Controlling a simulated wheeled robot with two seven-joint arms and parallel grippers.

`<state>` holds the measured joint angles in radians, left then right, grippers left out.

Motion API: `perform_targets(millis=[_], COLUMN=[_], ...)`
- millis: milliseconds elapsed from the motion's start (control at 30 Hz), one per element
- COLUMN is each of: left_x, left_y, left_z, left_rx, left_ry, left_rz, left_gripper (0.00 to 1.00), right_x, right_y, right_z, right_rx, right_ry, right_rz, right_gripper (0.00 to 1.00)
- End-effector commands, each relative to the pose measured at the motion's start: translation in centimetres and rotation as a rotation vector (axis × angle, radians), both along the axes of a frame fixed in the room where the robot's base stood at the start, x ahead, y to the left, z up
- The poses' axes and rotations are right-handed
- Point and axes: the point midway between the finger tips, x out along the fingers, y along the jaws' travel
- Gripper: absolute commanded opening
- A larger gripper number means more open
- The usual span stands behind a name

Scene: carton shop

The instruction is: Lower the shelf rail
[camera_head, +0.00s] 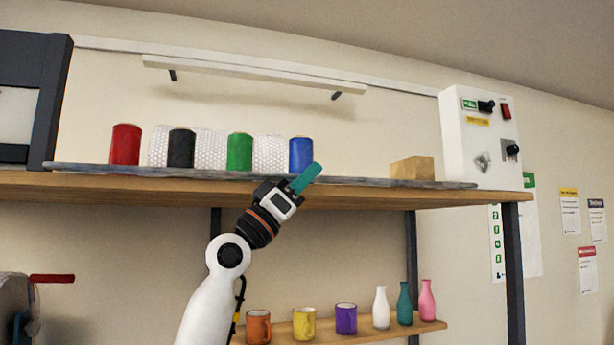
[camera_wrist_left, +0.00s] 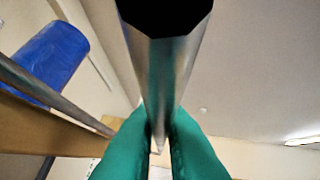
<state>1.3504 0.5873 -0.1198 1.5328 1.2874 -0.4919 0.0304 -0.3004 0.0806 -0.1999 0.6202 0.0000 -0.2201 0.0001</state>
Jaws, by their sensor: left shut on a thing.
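The shelf rail looks to be the long thin grey bar (camera_head: 390,181) along the front edge of the upper wooden shelf. A grey bar along the shelf also shows at the left of the left wrist view (camera_wrist_left: 35,86). My left gripper (camera_head: 312,172) reaches up from below to the shelf front by the blue spool (camera_head: 300,152). In the left wrist view its green fingers (camera_wrist_left: 158,138) are shut on a shiny metal bar (camera_wrist_left: 160,70) with a dark near end. I cannot tell whether this bar belongs to the shelf rail. My right gripper is not in view.
Red (camera_head: 125,145), black (camera_head: 181,148) and green (camera_head: 240,150) spools, white rolls and a wooden block (camera_head: 412,168) stand on the shelf. A white control box (camera_head: 482,138) is at its right end. Mugs and vases stand on a lower shelf (camera_head: 372,334).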

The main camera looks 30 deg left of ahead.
Motion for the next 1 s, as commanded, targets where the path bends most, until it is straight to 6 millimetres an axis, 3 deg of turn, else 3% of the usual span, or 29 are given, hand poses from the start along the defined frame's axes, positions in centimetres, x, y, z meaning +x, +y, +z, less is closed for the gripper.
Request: perform_targets(millis=[433,500,600,867,1000], left_x=[0.0,0.0,0.0,0.0,-0.6], left_y=[0.0,0.0,0.0,0.0,0.5], left_z=[0.0,0.0,0.0,-0.1,-1.2], left_rx=[0.006,0.006,0.006,0.005,0.006], left_ry=[-0.003,-0.003,-0.003,-0.004,-0.003], left_rz=[0.001,0.001,0.001,0.001,0.003], left_gripper=[0.0,0.19,0.31,0.31,0.31], right_x=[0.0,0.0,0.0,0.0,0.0], right_y=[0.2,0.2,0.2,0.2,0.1], right_z=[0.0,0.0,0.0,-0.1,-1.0], right_rx=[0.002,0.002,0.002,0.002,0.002], right_ry=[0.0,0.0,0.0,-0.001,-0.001], right_rz=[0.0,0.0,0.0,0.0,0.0], right_gripper=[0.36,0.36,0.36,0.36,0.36])
